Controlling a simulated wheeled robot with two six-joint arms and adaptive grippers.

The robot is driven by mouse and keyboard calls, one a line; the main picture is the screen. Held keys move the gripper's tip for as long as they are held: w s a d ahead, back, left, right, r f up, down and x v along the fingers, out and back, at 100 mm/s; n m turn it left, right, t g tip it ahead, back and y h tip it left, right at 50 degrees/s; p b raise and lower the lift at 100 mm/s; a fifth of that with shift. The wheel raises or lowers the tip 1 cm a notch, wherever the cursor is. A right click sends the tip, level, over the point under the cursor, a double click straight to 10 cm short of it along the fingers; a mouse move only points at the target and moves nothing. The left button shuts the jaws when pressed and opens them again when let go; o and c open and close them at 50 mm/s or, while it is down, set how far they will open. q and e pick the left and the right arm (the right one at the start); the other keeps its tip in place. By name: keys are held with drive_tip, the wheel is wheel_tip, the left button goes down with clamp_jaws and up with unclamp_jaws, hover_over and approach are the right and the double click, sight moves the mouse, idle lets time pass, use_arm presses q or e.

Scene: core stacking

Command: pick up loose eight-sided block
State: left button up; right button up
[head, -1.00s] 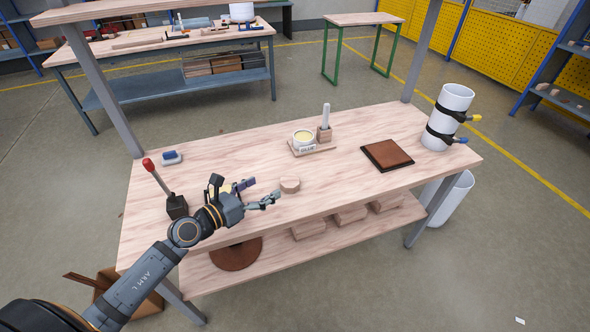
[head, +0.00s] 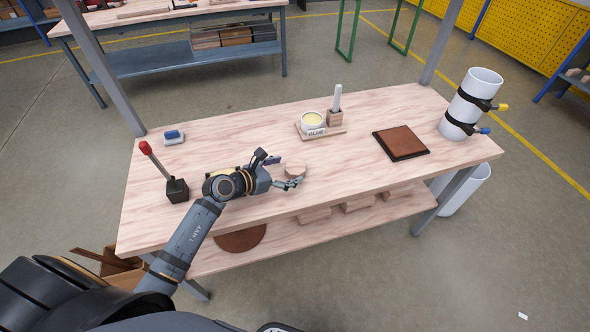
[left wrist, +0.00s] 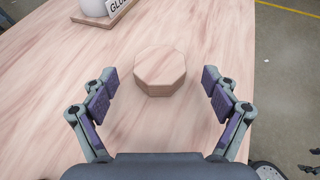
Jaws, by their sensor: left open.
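The eight-sided block (head: 295,170) is a small pale wooden block lying flat on the workbench. In the left wrist view the block (left wrist: 160,70) sits ahead of my left gripper (left wrist: 160,95), midway between the lines of its two fingers. My left gripper (head: 284,178) is open and empty, low over the bench top at the near side of the block. The fingertips do not touch the block in the left wrist view.
A glue pot (head: 313,120) and a brush in a wooden holder (head: 335,116) stand behind the block. A brown square plate (head: 401,143) and a white cylinder (head: 470,104) are to the right. A red-handled lever (head: 177,188) stands left. Several blocks lie on the lower shelf.

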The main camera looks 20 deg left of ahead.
sight(294, 168)
use_arm(q)
drive_tip(key=x, duration=0.4)
drive_tip(key=shift+w, duration=0.1)
drive_tip(key=shift+c, duration=0.4)
use_arm(e)
drive_tip(key=s, duration=0.3)
drive_tip(key=shift+a, duration=0.15)
use_arm(q)
drive_tip(key=c, duration=1.2)
use_arm(e)
drive_tip(key=shift+w+d, duration=0.3)
drive_tip(key=shift+w, duration=0.15)
